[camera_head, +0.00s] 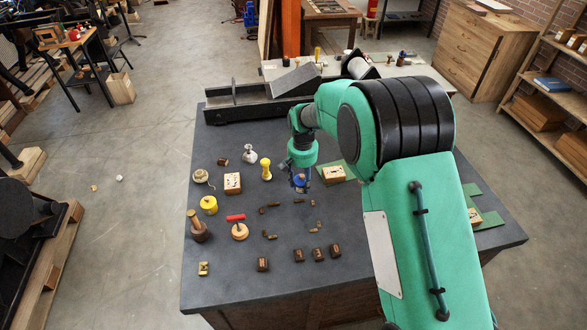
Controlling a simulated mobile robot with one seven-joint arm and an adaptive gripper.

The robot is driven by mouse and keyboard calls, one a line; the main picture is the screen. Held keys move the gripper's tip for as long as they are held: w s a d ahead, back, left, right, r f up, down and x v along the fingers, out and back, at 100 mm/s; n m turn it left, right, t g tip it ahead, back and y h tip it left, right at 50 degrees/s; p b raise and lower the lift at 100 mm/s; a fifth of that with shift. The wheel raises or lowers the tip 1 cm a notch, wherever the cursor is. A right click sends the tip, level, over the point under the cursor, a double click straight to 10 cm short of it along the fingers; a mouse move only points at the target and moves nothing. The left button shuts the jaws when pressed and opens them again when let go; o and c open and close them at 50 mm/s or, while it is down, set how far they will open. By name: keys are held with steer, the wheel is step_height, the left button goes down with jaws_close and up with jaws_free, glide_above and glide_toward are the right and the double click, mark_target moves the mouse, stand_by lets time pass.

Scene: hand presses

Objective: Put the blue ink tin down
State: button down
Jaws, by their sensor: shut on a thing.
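The blue ink tin (300,180) is small in the head view, near the middle of the dark table (215,262). My gripper (301,187) reaches down from above and is shut on the tin. The fingers and tin overlap and are too small to separate clearly. I cannot tell whether the tin touches the table top or hangs just above it. A yellow tin (209,205) stands on the table to the left.
Small brown pieces lie close around the gripper. A wooden block (333,174) on a green mat (351,171) is just right of it. A yellow waisted piece (266,169) and a pale block (232,183) stand left. Dark blocks (319,254) line the front. A black press (262,101) stands behind.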

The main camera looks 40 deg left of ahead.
steer(key=shift+w+a+f, duration=0.25)
steer(key=shift+w+a, duration=1.65)
steer(key=shift+w+a+f, duration=0.2)
steer(key=shift+w+a, duration=1.65)
steer(key=shift+w, duration=0.05)
steer(key=shift+w+a+f, duration=0.25)
steer(key=shift+w+a, duration=1.65)
steer(key=shift+f, duration=1.7)
steer(key=shift+f+b, duration=0.2)
steer(key=shift+b, duration=0.1)
steer(key=c, duration=1)
jaws_free()
steer(key=shift+r, duration=0.1)
